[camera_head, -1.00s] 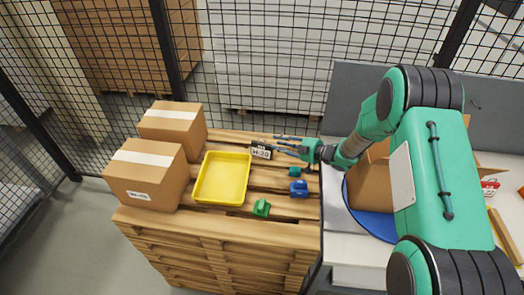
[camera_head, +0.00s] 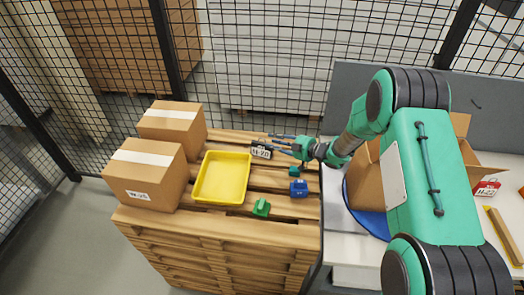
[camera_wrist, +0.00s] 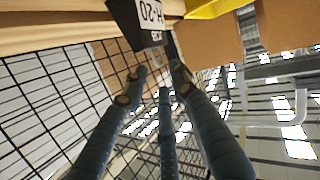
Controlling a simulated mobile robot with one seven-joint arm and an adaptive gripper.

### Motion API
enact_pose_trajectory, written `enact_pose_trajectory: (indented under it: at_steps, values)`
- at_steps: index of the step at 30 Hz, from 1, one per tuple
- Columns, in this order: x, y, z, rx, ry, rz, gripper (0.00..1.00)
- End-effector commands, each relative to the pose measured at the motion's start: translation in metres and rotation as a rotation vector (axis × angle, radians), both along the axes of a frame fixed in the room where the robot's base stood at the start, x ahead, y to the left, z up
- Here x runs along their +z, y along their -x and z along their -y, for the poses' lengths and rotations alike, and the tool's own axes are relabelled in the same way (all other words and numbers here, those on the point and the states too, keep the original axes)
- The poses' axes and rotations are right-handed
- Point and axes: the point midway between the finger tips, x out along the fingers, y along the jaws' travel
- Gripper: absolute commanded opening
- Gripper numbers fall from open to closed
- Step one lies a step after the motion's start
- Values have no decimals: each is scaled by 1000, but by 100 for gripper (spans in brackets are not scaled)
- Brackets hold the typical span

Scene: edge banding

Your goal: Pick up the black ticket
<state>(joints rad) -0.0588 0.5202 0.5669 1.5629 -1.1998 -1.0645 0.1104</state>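The black ticket (camera_head: 261,150) has a white label reading H-20 and is at the back of the wooden pallet stack, right of the yellow tray. In the wrist view the black ticket (camera_wrist: 128,24) is at the top, just beyond the fingertips. My gripper (camera_head: 268,142) reaches in from the right with its long dark fingers spread, their tips close to the ticket. In the wrist view my gripper (camera_wrist: 158,80) shows three fingers apart with nothing between them. I cannot tell whether a finger touches the ticket.
The yellow tray (camera_head: 222,199) lies left of the ticket, with two cardboard boxes (camera_head: 145,172) further left. Blue (camera_head: 299,188), green (camera_head: 261,207) and teal (camera_head: 294,171) pieces lie in front. A mesh fence stands behind. A red ticket (camera_head: 487,188) is on the right-hand table.

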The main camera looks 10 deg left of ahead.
Motion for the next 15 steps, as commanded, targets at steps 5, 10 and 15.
enact_pose_trajectory:
  at_steps: [5,10,15]
  values:
    - [-8,-8,-19,2,0,0,28]
    - [-12,-17,-34,2,0,0,28]
    - [-13,-20,-39,0,0,0,28]
